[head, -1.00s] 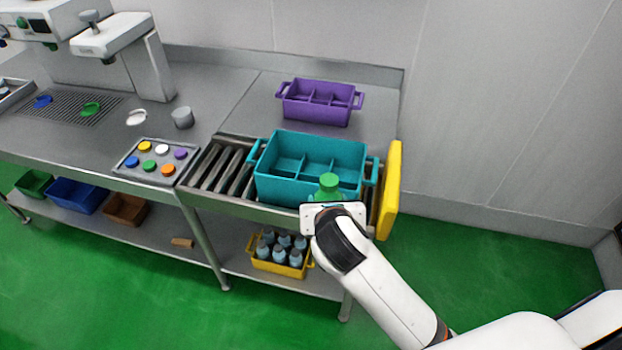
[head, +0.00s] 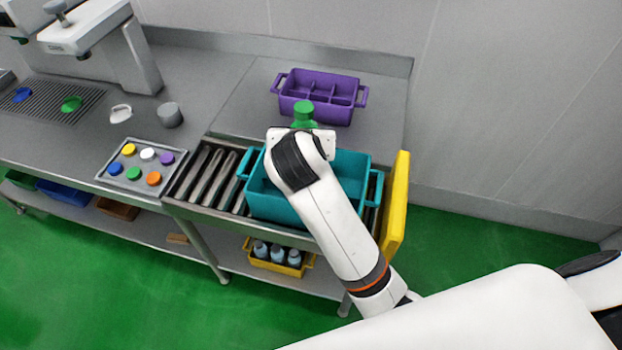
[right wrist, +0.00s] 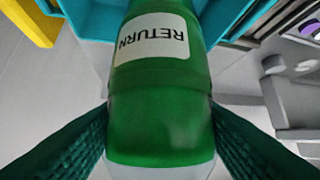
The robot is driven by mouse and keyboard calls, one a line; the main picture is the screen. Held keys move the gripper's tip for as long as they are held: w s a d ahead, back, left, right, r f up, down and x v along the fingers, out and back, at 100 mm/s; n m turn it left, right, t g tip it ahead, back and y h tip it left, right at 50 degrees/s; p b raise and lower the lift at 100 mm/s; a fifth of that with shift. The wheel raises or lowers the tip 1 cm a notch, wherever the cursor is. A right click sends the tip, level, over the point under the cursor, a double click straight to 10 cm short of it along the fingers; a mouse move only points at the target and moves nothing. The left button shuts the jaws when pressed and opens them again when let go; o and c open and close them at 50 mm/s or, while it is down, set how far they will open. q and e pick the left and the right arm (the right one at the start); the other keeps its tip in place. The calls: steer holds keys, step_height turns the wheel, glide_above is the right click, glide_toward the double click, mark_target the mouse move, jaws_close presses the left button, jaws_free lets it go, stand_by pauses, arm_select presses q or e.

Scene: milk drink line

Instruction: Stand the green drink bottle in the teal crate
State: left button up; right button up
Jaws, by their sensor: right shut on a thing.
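The green drink bottle (head: 303,113) is held by my right gripper (head: 304,134). In the right wrist view the bottle (right wrist: 160,125) sits between both fingers, with a white label reading RETURN upside down. Teal crate walls (right wrist: 90,22) show behind it there. I cannot tell the bottle's exact height over the crate. My left gripper is out of view.
A purple divided crate (head: 351,111) stands behind the teal one. Rollers (head: 208,178) lie to its left and a yellow panel (head: 396,205) to its right. A tray of coloured caps (head: 121,172) is further left. A yellow crate with bottles (head: 308,264) sits below.

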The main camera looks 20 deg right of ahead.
steer(key=f, duration=0.5)
steer(key=s+f, duration=0.1)
steer(key=f, duration=0.2)
steer(key=shift+a+f, duration=0.15)
steer(key=shift+f, duration=0.15)
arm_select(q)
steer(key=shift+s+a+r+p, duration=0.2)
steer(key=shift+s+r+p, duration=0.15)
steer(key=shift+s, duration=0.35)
arm_select(e)
step_height(320, 180, down, 9)
steer(key=shift+w, duration=0.35)
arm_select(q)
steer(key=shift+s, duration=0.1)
arm_select(e)
steer(key=o, duration=1.2)
steer(key=shift+f, duration=0.1)
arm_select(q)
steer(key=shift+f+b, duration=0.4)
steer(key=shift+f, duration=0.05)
arm_select(e)
steer(key=v, duration=1.2)
steer(key=shift+s, duration=0.1)
